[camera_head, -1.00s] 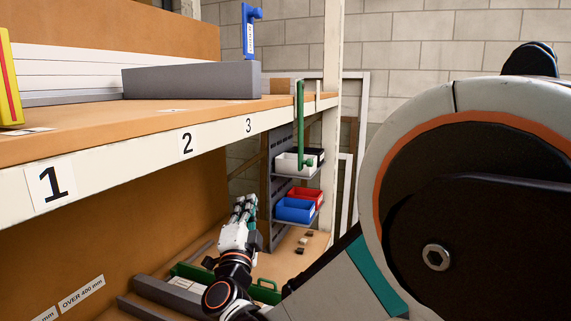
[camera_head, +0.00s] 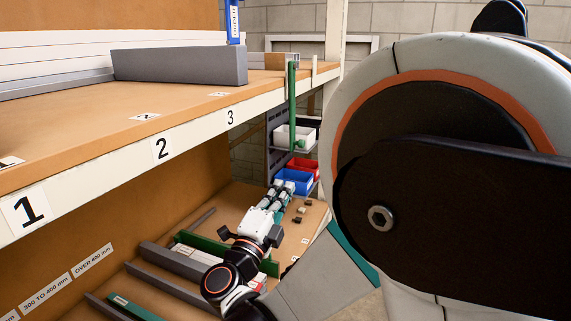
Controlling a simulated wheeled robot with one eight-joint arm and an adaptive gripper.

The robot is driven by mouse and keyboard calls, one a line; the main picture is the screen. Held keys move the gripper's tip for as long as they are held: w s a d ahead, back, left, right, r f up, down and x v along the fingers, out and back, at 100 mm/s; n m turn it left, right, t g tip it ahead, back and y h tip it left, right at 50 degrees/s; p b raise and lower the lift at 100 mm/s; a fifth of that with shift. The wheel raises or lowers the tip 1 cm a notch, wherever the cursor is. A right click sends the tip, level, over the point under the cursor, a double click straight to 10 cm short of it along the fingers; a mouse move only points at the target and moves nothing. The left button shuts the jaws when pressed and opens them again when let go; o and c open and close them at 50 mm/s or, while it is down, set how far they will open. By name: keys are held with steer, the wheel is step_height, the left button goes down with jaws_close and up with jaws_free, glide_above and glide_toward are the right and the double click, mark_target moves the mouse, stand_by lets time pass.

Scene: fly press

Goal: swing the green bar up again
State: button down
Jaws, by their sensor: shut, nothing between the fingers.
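The green bar (camera_head: 292,105) hangs upright at the edge of the upper shelf, to the right of the number 3. Its upper end stands above the shelf top, and a small green knob is at its lower end, in front of the white bin. My gripper (camera_head: 284,188) is below the bar's lower end, apart from it in the picture. Its fingers are together and empty, pointing up and away toward the blue bin.
The upper shelf (camera_head: 90,152) carries a grey block (camera_head: 180,65). Behind the bar, a rack holds a white bin (camera_head: 294,137), a red bin (camera_head: 303,166) and a blue bin (camera_head: 296,181). The lower shelf holds grey and green lengths and small brown pieces (camera_head: 299,211).

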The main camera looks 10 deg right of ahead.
steer(key=x, duration=1.3)
steer(key=shift+w+d, duration=0.2)
steer(key=shift+w, duration=0.15)
